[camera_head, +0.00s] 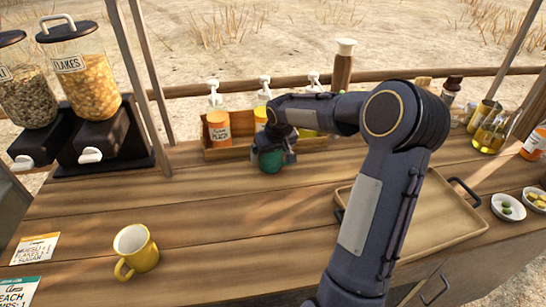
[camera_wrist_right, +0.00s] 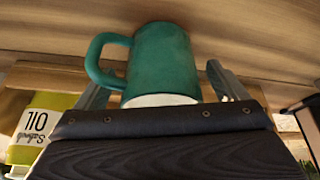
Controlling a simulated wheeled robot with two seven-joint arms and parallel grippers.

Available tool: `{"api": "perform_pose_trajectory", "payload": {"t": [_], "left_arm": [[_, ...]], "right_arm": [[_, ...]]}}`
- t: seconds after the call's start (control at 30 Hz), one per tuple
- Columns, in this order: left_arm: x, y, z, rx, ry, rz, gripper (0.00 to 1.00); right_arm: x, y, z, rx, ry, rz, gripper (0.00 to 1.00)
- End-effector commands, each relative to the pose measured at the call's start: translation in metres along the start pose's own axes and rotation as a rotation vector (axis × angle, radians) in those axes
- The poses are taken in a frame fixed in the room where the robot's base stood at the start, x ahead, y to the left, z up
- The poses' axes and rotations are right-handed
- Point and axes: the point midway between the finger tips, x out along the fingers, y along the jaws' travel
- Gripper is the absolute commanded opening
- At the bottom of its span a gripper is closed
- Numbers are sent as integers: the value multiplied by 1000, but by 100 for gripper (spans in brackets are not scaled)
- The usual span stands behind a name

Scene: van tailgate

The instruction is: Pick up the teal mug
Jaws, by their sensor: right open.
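The teal mug (camera_head: 270,161) stands on the wooden counter in front of the bottle rack, partly covered by my right gripper (camera_head: 273,152). In the right wrist view the mug (camera_wrist_right: 163,62) lies between the two grey fingers, with its handle to the left beside one finger. The right gripper is open around the mug; whether a finger touches it I cannot tell. My left gripper is not in view.
A wooden rack (camera_head: 223,153) with pump bottles stands just behind the mug. A yellow mug (camera_head: 136,250) is at the front left. A wooden tray (camera_head: 450,224) lies right, partly behind my right arm. Cereal dispensers (camera_head: 85,90) stand left. The middle counter is clear.

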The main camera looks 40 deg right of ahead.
Motion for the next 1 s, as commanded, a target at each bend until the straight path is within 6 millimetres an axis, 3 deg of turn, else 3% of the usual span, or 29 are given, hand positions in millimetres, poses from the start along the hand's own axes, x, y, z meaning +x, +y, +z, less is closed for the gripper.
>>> {"api": "perform_pose_trajectory", "payload": {"t": [0.33,0.77,1.0], "left_arm": [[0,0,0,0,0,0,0],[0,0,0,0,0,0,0],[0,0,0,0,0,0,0]], "right_arm": [[10,0,0,1,2,0,92],[9,0,0,1,2,0,38],[8,0,-1,1,2,0,38]]}}
